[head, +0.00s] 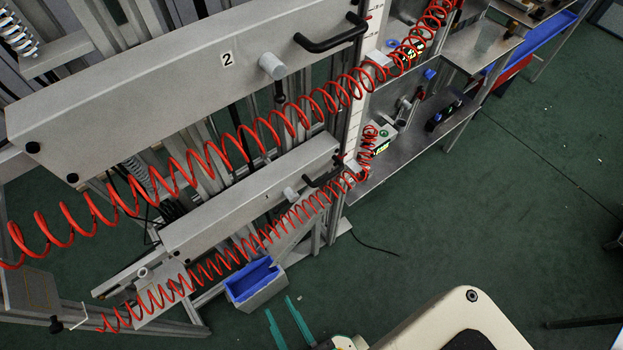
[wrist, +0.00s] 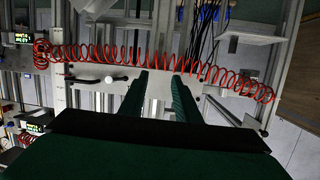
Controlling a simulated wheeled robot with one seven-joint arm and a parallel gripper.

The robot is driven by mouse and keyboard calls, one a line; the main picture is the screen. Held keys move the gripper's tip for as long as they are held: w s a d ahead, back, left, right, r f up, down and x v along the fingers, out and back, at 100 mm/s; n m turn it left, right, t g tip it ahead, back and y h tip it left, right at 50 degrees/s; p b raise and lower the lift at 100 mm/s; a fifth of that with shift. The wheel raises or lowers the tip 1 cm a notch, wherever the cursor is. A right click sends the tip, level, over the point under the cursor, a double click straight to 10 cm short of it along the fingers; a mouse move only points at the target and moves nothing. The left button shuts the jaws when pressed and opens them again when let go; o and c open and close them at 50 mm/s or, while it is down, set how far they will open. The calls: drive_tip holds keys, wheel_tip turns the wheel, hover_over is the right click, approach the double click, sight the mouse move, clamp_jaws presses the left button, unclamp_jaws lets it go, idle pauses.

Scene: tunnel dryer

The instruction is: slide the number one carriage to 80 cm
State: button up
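The number one carriage (head: 235,208) is the lower long grey beam in the head view, marked with a small 1. It has a round pale knob (head: 290,194) and a black handle (head: 325,177) near its right end, by the upright scale (head: 358,105). The scale's figures are too small to read. My gripper (head: 279,305) shows two teal fingers set apart, below the carriage in the picture. In the wrist view my gripper (wrist: 160,75) is open and empty, facing a grey beam with a dark handle (wrist: 80,79) to the left; I cannot read its number.
The number two carriage (head: 170,85) is above. Red coiled hoses (head: 215,262) hang across both beams; one also crosses in front of my fingers in the wrist view (wrist: 220,75). A blue bin (head: 256,282) stands near my fingers. Green floor (head: 480,210) is clear at right.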

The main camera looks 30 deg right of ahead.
drive_tip(key=w+d+f+m+g+h, duration=0.2)
drive_tip(key=w+d+f+m+h, duration=0.1)
drive_tip(key=w+d+f+m, duration=0.5)
drive_tip(key=m+t+y, duration=0.3)
drive_tip(key=m+y, duration=0.2)
drive_tip(key=m, duration=0.3)
approach(329, 176)
drive_tip(key=w, duration=0.3)
drive_tip(key=w+f, duration=0.1)
drive_tip(key=w, duration=0.2)
drive_tip(key=w+f, duration=0.1)
drive_tip(key=w, duration=0.3)
drive_tip(key=shift+a+f, duration=0.2)
drive_tip(key=shift+a, duration=0.15)
clamp_jaws()
